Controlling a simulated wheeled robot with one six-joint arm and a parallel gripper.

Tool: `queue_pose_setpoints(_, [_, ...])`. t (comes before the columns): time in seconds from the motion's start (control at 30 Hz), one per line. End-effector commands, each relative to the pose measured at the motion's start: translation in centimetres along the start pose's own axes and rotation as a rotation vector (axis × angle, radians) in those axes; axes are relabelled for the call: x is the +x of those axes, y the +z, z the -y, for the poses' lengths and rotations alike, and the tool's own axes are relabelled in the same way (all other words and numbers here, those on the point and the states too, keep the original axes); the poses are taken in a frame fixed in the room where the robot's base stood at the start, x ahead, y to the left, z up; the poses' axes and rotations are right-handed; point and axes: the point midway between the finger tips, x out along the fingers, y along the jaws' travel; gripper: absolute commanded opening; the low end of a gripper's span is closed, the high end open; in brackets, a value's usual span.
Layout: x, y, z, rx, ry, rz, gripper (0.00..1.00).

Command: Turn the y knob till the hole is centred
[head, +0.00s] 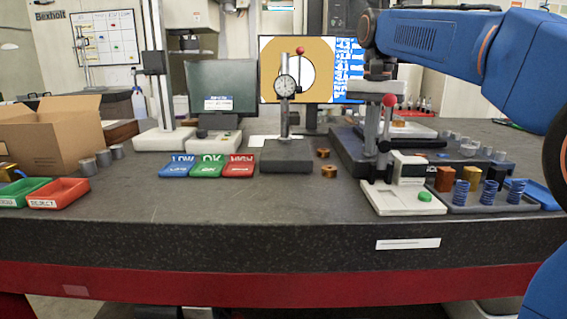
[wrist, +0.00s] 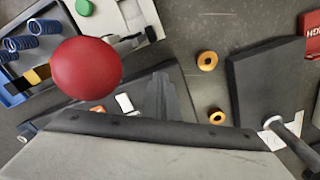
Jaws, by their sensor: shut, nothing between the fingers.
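The screen (head: 326,88) at the back of the bench shows a tan field with a white round hole (head: 303,76). The dial gauge in front covers part of the hole, so I cannot tell exactly how well it is centred. The dark stage unit (head: 345,150) stands right of the middle, below my arm. I cannot make out the y knob in either view. My gripper (wrist: 161,80) points down in the wrist view, its fingers together and empty. In the head view its tips are not clear among the stands.
A stand with a red ball (head: 389,100) rises close to my gripper; the red ball is large in the wrist view (wrist: 87,68). The dial gauge stand (head: 287,155) is left of the stage. Brass rings (head: 329,171) lie between.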

Motion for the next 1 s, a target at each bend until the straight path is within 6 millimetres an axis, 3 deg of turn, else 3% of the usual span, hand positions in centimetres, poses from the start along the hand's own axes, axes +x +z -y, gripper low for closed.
queue_pose_setpoints(1.0, [0.0,-0.2,1.9,0.0,0.0,0.0,0.0])
